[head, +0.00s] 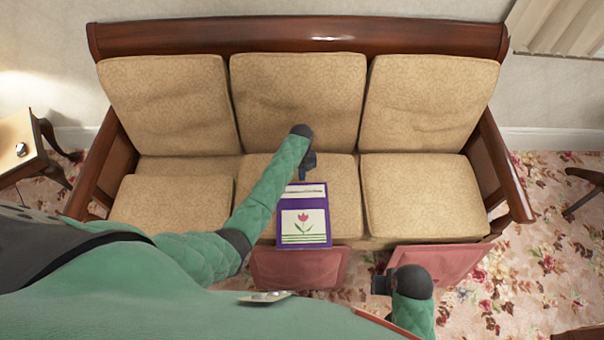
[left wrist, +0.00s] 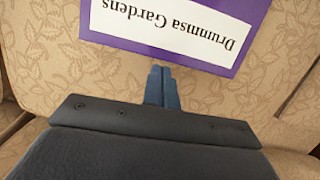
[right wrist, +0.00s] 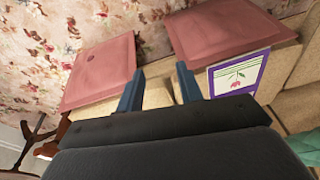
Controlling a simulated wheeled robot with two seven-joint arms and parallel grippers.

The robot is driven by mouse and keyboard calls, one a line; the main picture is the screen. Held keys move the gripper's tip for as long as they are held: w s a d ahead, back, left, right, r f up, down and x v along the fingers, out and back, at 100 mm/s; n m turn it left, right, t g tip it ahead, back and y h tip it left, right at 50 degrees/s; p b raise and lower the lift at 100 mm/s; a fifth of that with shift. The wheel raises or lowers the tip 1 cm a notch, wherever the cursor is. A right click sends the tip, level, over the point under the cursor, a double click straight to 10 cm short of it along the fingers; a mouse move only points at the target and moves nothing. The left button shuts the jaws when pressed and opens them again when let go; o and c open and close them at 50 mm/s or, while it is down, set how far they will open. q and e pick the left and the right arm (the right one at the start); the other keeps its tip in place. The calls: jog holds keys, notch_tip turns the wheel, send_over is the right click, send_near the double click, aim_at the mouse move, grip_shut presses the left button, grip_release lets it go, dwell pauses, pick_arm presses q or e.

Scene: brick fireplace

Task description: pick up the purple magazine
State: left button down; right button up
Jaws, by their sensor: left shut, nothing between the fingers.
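The purple magazine (head: 303,228) lies on the middle seat of the sofa, near its front edge. It has a white panel with a red tulip. My left gripper (head: 308,168) is just behind its far edge, fingers shut and empty. In the left wrist view the shut fingertips (left wrist: 162,72) are close to the edge of the magazine (left wrist: 235,68), which reads "Drummsa Gardens"; I cannot tell if they touch. My right gripper (head: 380,284) is low at the front right, in front of the sofa. In the right wrist view its fingers (right wrist: 158,78) are apart and empty, with the magazine (right wrist: 252,62) off to the right.
The tan sofa (head: 425,195) has a wooden frame and several cushions. Two pink cushions (head: 300,268) (head: 440,262) are at its front edge. A small wooden table (head: 18,150) stands at the left. Flowered carpet (head: 545,260) is open at the right.

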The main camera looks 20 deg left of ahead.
aim_at(303, 187)
jog(key=shift+r, duration=0.15)
